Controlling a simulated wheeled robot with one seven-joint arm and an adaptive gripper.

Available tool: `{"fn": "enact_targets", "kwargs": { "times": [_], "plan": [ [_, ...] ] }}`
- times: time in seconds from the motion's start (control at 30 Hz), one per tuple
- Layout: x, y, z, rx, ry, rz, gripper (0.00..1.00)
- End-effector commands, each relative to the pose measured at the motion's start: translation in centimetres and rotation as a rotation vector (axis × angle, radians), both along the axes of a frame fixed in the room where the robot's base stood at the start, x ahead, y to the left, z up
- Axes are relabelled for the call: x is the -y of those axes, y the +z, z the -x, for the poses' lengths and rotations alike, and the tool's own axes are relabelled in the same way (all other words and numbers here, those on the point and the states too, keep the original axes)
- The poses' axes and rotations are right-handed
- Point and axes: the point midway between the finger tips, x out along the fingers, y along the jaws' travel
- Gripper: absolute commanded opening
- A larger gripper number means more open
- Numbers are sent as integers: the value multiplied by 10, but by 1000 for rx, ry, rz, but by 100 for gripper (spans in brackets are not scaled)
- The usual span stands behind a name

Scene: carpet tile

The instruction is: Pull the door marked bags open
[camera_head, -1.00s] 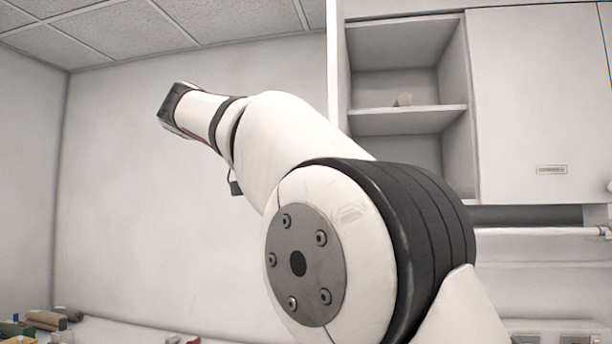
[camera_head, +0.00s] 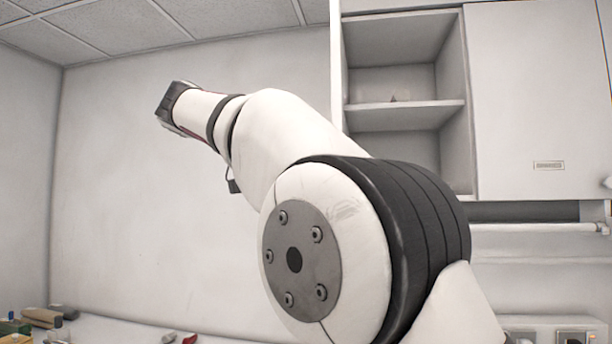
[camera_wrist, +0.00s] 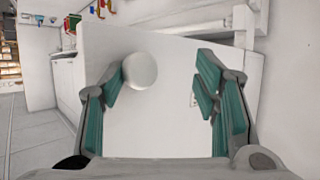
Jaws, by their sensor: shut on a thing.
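In the wrist view, a white door panel (camera_wrist: 160,125) fills the middle, with a pale round knob (camera_wrist: 140,71) on it. My gripper (camera_wrist: 160,82) has teal-padded fingers on both sides of the knob. The left pad is against or very near the knob; a gap shows on the right, though the grip is closed on the knob. In the head view, a closed cabinet door (camera_head: 540,100) carries a small label (camera_head: 549,166) too small to read.
Open shelves (camera_head: 405,115) stand left of the cabinet door, with a small object on one. A rail (camera_head: 540,228) runs below. Small items lie on the counter (camera_head: 110,330) at lower left. The wrist view shows floor (camera_wrist: 35,125) at left.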

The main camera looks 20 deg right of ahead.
Motion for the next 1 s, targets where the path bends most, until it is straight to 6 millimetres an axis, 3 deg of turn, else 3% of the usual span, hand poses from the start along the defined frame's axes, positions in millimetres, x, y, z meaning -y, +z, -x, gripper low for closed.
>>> {"fn": "enact_targets", "kwargs": {
  "times": [0.17, 0.5, 1.0],
  "plan": [
    [-9, 1, 1, -3, 5, -1, 49],
    [-49, 20, 16, 2, 1, 0, 49],
    [-66, 29, 25, 0, 0, 1, 49]
  ]
}}
